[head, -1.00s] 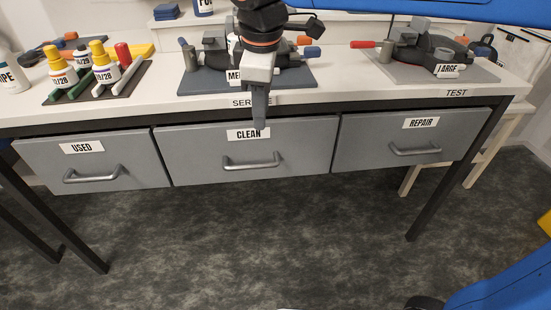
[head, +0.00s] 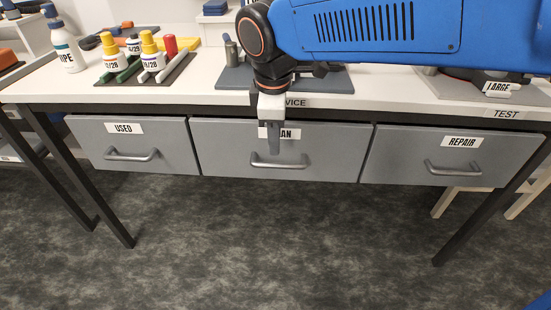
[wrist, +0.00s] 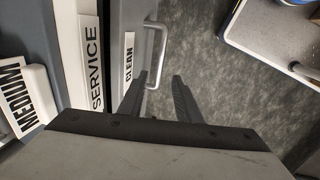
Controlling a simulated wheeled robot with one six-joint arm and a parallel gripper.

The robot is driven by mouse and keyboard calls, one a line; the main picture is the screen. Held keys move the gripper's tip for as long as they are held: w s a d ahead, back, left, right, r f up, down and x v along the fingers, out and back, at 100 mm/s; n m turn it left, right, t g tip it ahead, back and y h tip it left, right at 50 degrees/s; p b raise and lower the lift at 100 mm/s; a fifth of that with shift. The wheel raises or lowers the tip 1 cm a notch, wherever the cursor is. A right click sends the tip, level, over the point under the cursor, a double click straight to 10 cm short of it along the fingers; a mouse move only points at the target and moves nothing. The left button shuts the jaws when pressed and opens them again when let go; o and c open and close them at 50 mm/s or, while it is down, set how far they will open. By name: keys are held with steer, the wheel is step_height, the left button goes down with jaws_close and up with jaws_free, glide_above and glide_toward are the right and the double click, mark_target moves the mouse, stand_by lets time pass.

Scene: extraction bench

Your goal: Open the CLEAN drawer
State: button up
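The CLEAN drawer (head: 225,150) is the middle of three grey drawers under the bench in the head view. Its front looks level with its neighbours, so it appears shut. Its metal bar handle (head: 292,165) is low on the front; it also shows in the wrist view (wrist: 162,45). My gripper (head: 273,148) hangs in front of the drawer, covering part of the CLEAN label, with its tips just above the handle. In the wrist view the two fingers (wrist: 159,75) are apart and empty. One end of the handle appears between them; I cannot tell the depth gap.
The USED drawer (head: 120,140) is on the left and the REPAIR drawer (head: 425,148) on the right, both shut. The white bench top (head: 215,100) overhangs above, with bottles and a fixture on it. The floor (head: 270,240) in front is clear.

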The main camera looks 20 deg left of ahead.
mark_target(275, 164)
steer(key=f, duration=0.3)
steer(key=w+f, duration=0.1)
steer(key=f, duration=0.4)
steer(key=shift+w+a+f, duration=0.2)
steer(key=shift+w+f, duration=0.15)
jaws_close()
